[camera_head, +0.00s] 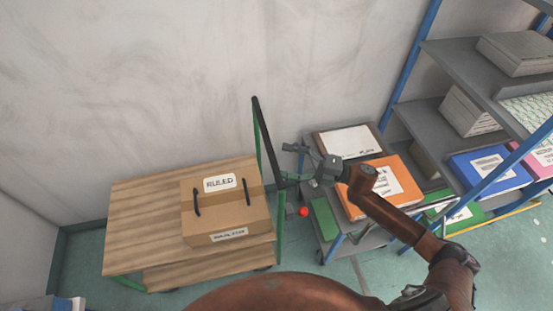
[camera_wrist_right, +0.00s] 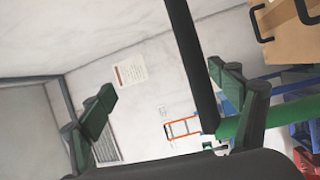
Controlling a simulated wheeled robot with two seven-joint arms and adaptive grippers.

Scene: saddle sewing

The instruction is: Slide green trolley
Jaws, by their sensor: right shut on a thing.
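The green trolley (camera_head: 140,208) stands at the left by the wall, with wooden-topped decks and a green frame. Its upright handle (camera_head: 267,140) has a black bar and rises at the deck's right end. My right gripper (camera_head: 286,164) is at this handle, coming from the right, and is shut on it. In the right wrist view the black bar (camera_wrist_right: 190,60) runs between the fingers, close to the right-hand one, with a green tube (camera_wrist_right: 255,122) beside it. The exact contact is partly hidden. My left gripper is not in view.
A cardboard box (camera_head: 225,212) marked "RULED" sits on the trolley's top deck. A grey cart (camera_head: 318,225) with an orange binder (camera_head: 378,187) stands close to the right of the handle. A blue-framed shelf (camera_head: 408,65) is farther right. The wall is close behind.

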